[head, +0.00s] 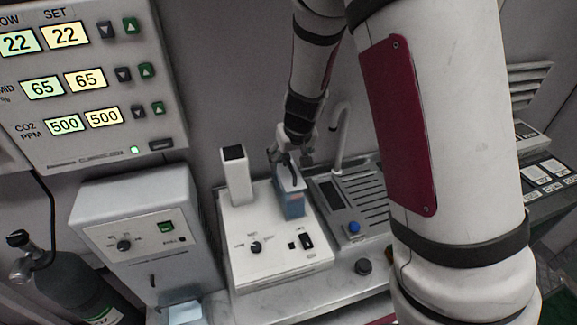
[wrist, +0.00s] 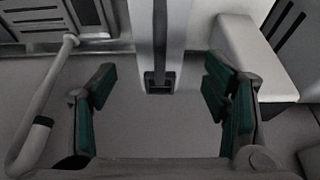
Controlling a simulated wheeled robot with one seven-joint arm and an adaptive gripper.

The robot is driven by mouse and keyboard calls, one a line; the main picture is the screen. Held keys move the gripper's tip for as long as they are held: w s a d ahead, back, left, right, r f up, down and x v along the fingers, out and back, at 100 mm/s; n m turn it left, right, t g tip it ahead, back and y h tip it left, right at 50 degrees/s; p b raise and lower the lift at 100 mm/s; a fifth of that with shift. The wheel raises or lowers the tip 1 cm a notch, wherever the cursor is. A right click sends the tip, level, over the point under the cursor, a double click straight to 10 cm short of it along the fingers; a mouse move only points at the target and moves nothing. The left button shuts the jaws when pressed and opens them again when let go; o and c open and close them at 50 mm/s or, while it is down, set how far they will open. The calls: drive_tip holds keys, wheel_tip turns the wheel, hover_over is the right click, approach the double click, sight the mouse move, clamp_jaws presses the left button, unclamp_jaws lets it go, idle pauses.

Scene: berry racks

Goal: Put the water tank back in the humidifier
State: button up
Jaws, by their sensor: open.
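The humidifier (head: 258,272) is a white box with a dial and switches, on the counter in the middle of the head view. The water tank (head: 292,205), blue with a pale top, stands upright at the humidifier's right part. Its lower end meets the humidifier top; I cannot tell how deep it sits. My gripper (head: 291,158) is just above and behind the tank, open. In the wrist view my gripper (wrist: 163,98) has its green-padded fingers apart, with a pale piece with a dark strip (wrist: 146,35), apparently the tank's top, beyond and between them, clear of both.
A white chimney (head: 237,178) rises from the humidifier left of the tank. A sink drainer (head: 350,205) with a curved tap (head: 340,135) is on the right. A grey unit (head: 150,235) and a dark gas cylinder (head: 75,285) stand left. A control panel (head: 85,85) hangs above.

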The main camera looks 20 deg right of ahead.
drive_tip(key=v, duration=0.5)
drive_tip(key=shift+a+p, duration=0.1)
drive_tip(key=shift+p, duration=0.2)
drive_tip(key=s+a+r+y, duration=0.2)
drive_tip(key=s+r, duration=1)
drive_tip(key=r, duration=0.3)
drive_tip(key=s+d+r+h, duration=0.1)
drive_tip(key=s+r, duration=0.1)
drive_tip(key=s, duration=0.5)
drive_tip(key=s+d+r+t+h, duration=0.1)
drive_tip(key=s+r, duration=0.2)
drive_tip(key=s, duration=0.5)
drive_tip(key=shift+s, duration=0.3)
drive_tip(key=shift+d, duration=0.1)
drive_tip(key=shift+w+f, duration=0.2)
drive_tip(key=shift+f, duration=0.1)
